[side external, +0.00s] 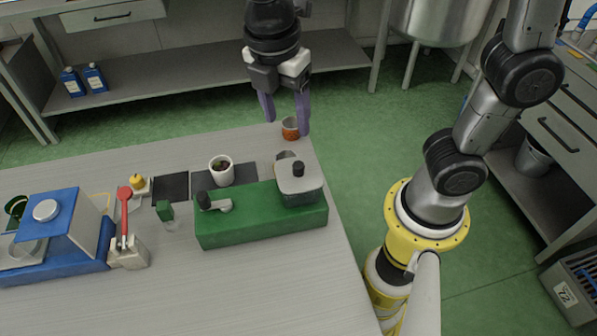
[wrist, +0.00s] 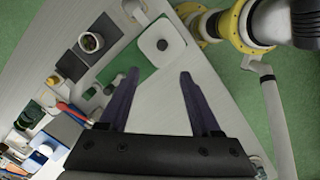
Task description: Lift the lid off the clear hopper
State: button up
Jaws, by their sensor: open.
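The clear hopper (side external: 300,199) stands on the right end of a green machine body (side external: 262,222). Its pale square lid (side external: 287,181) with a dark round knob (side external: 298,168) rests on top. In the wrist view the lid (wrist: 152,48) and knob (wrist: 162,44) show from above, beyond my fingertips. My gripper (side external: 285,114) has purple fingers spread apart with nothing held. In the side view it hangs near the table's far right corner, behind and above the hopper. The wrist view also shows my gripper (wrist: 160,74). It is apart from the lid.
An orange can (side external: 290,129) stands at the table corner below my gripper. A white cup with dark contents (side external: 221,168) sits on a dark mat behind the machine. A small green-topped jar (side external: 166,214) and a blue machine (side external: 62,232) stand to the left. The table front is clear.

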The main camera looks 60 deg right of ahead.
send_over(298, 164)
jog(key=a, duration=0.2)
notch_tip(298, 164, down, 8)
jog(key=shift+d+f, duration=0.1)
jog(key=shift+d, duration=0.05)
jog(key=shift+d+f, duration=0.25)
jog(key=shift+f, duration=0.6)
jog(key=shift+d+f, duration=0.25)
jog(key=shift+f, duration=0.6)
jog(key=shift+d+f, duration=0.25)
jog(key=shift+f, duration=0.6)
jog(key=shift+c, duration=0.2)
grip_shut()
